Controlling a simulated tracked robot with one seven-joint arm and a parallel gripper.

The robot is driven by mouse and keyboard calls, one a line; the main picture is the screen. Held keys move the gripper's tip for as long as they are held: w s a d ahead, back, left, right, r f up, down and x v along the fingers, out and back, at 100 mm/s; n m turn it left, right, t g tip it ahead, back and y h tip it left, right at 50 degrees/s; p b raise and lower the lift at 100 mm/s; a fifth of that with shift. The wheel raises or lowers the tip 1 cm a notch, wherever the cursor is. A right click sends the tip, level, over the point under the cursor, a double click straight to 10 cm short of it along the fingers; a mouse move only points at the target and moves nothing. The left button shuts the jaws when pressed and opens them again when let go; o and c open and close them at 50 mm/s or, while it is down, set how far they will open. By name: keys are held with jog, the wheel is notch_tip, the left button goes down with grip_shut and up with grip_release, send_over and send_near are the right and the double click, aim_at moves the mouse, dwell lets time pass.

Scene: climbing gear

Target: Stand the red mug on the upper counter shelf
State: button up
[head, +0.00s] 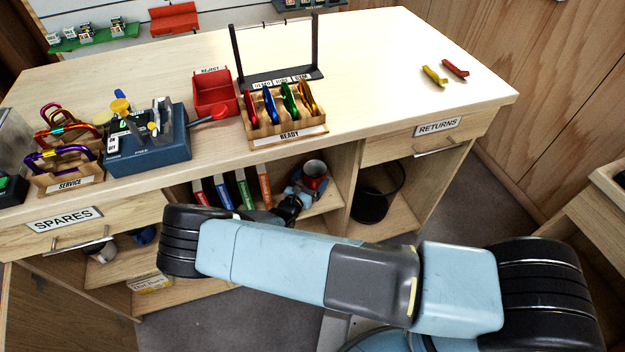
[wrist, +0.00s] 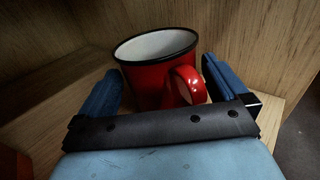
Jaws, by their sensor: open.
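The red mug (head: 316,183) has a white inside and a dark rim. It is upright in the open bay under the counter, at the shelf (head: 327,203) beside the books. In the wrist view the mug (wrist: 150,78) sits between the two blue fingers of my gripper (wrist: 161,67), its handle toward the right finger. The fingers are apart, one on each side of the mug; a small gap shows at the left. In the head view my gripper (head: 299,187) reaches into the bay at the mug. The mug's base is hidden by my gripper.
Several coloured books (head: 222,192) stand left of the mug. A wooden divider (head: 342,185) is close on its right, with a black wire bin (head: 378,192) beyond. The counter top (head: 390,75) above holds a carabiner rack (head: 287,132) and a red bin (head: 214,95).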

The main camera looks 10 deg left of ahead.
jog(key=shift+r, duration=0.1)
jog(key=shift+s, duration=0.1)
jog(key=v, duration=0.7)
jog(key=shift+s, duration=0.15)
